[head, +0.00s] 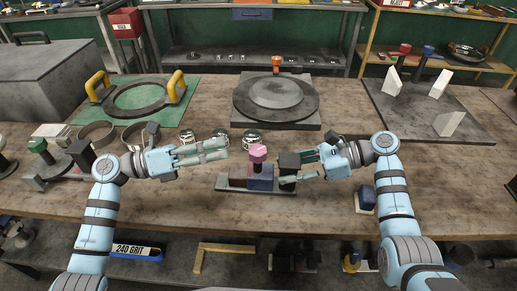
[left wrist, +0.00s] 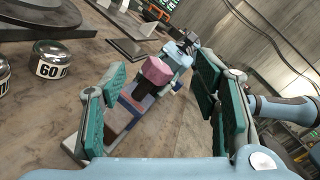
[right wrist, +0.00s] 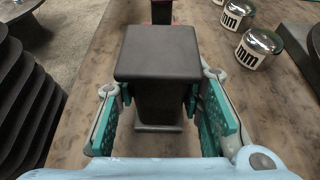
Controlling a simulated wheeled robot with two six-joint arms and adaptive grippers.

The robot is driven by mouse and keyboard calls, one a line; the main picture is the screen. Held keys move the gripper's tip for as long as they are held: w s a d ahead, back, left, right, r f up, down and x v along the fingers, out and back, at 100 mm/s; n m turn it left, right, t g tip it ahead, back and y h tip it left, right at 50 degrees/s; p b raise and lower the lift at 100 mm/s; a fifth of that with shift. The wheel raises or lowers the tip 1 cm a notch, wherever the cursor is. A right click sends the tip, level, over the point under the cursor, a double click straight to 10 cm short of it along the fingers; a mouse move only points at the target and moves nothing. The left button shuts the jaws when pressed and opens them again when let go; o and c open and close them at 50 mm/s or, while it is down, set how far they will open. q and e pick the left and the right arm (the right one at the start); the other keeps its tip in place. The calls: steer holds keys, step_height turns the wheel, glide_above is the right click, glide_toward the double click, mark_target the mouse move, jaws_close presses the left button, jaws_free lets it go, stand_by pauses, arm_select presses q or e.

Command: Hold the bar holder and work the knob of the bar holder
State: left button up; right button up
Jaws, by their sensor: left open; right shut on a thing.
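The bar holder stands on the workbench in front of me, with a grey base (head: 225,184), a dark upright block (head: 289,160) at its right end and a pink knob (head: 258,151) on top of its middle. My right gripper (head: 303,167) is shut on the dark block from the right; the right wrist view shows the block (right wrist: 157,62) between its fingers. My left gripper (head: 226,149) is open and empty, left of the knob and apart from it. In the left wrist view the pink knob (left wrist: 153,72) appears ahead between the open fingers.
Several metal weights (head: 187,136) stand behind my left gripper, one marked 60. A round plate on a grey base (head: 276,123) lies behind the holder. A green board with yellow handles (head: 180,101) is at the back left. Bare bench lies in front of the holder.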

mark_target(258, 149)
arm_select(q)
steer(key=d+m, duration=0.2)
steer(key=d, duration=0.1)
steer(key=w+d+f+m, duration=0.1)
steer(key=d+m, duration=0.1)
steer(key=d, duration=0.1)
steer(key=d+f+m, duration=0.1)
steer(key=d+m, duration=0.1)
steer(key=d, duration=0.2)
steer(key=shift+w+m+t+y, duration=0.3)
steer(key=shift+w+m+t, duration=0.05)
steer(key=shift+m+t, duration=0.05)
steer(key=shift+a, duration=0.1)
steer(key=c, duration=1.2)
steer(key=shift+g, duration=0.3)
steer(key=m+g, duration=0.2)
steer(key=g, duration=0.1)
steer(key=m+g+h, duration=0.1)
steer(key=m+g, duration=0.2)
steer(key=g, duration=0.1)
steer(key=shift+w, duration=0.1)
steer(key=shift+f+m+g, duration=0.1)
steer(key=shift+m+g, duration=0.4)
steer(key=shift+g, duration=0.5)
